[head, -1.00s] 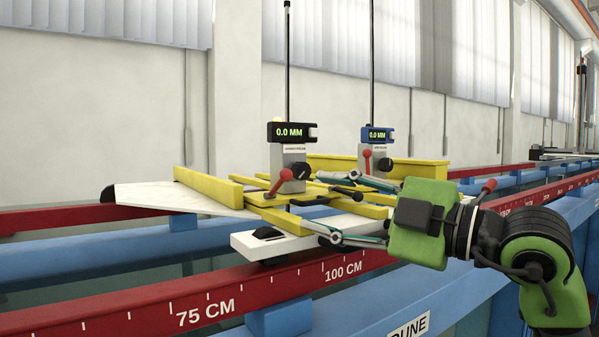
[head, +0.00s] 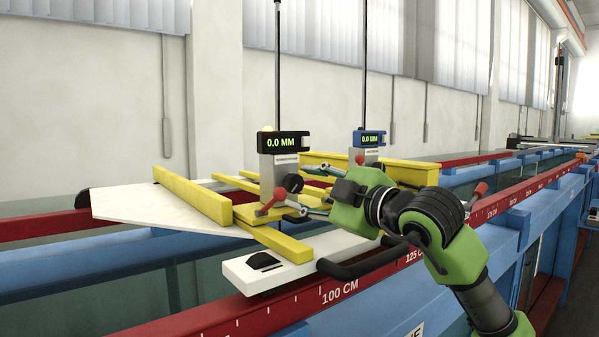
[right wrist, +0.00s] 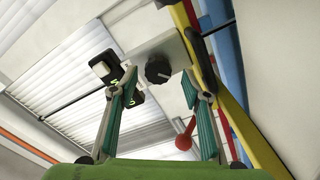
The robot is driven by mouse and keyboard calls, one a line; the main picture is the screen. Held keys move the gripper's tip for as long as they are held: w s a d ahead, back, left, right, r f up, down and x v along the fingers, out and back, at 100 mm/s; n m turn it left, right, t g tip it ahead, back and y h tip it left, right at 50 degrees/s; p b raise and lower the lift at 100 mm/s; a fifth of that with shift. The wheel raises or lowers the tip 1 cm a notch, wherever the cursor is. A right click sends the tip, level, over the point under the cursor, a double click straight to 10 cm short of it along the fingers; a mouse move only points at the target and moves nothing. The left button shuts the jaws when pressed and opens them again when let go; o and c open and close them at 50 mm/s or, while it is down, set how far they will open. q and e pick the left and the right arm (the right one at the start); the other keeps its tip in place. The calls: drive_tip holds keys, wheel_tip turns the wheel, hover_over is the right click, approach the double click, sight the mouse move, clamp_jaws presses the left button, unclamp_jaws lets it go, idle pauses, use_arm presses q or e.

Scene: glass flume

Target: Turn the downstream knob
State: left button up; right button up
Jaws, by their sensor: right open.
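The left gauge has a black display (head: 283,142) reading 0.0 MM on a grey block. Its black knob (head: 293,183) faces my right gripper, and its label is too small to read surely. My right gripper (head: 306,201) is open with its fingertips close to this knob. In the right wrist view the round black knob (right wrist: 158,69) appears between the two open fingers (right wrist: 159,80), and I cannot tell whether they touch it. A second gauge with a blue display (head: 369,138) stands to the right, its lower part hidden behind my gripper. My left gripper is out of view.
A red-tipped lever (head: 263,211) sits low on the left gauge; its red knob (right wrist: 185,135) shows beside the right finger. Yellow bars (head: 195,197) and a white carriage plate (head: 270,271) surround the gauges. A red rail (head: 300,300) with a scale runs along the front.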

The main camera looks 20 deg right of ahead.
drive_tip(key=shift+p+x, duration=0.35)
drive_tip(key=shift+x, duration=0.4)
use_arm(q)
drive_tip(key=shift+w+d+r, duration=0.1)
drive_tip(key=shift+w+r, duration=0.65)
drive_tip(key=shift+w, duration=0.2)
use_arm(e)
drive_tip(key=shift+w+r, duration=0.1)
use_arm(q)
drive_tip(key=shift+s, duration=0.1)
use_arm(e)
drive_tip(key=shift+w, duration=0.1)
drive_tip(key=c, duration=1.1)
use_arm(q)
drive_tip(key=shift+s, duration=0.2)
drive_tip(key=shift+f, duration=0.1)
